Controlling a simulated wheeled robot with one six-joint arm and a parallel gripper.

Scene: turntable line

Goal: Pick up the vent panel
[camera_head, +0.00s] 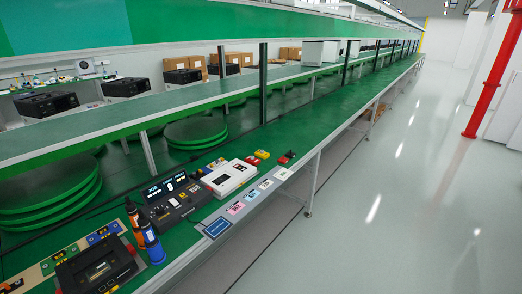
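My gripper is not in view. I cannot tell for certain which object is the vent panel. A black boxy unit with an opening in its top (98,268) lies at the near left of the green bench. A white flat box with a dark rectangle on it (230,176) lies farther along. Between them sits a black control unit with a lit display and buttons (173,204). All rest on the bench and nothing holds them.
An orange bottle (134,221) and a blue bottle (151,243) stand beside the control unit. Small cards line the bench edge (217,228). Green round turntables (195,131) sit behind. A red pipe (492,75) rises at right. The grey floor (400,200) is clear.

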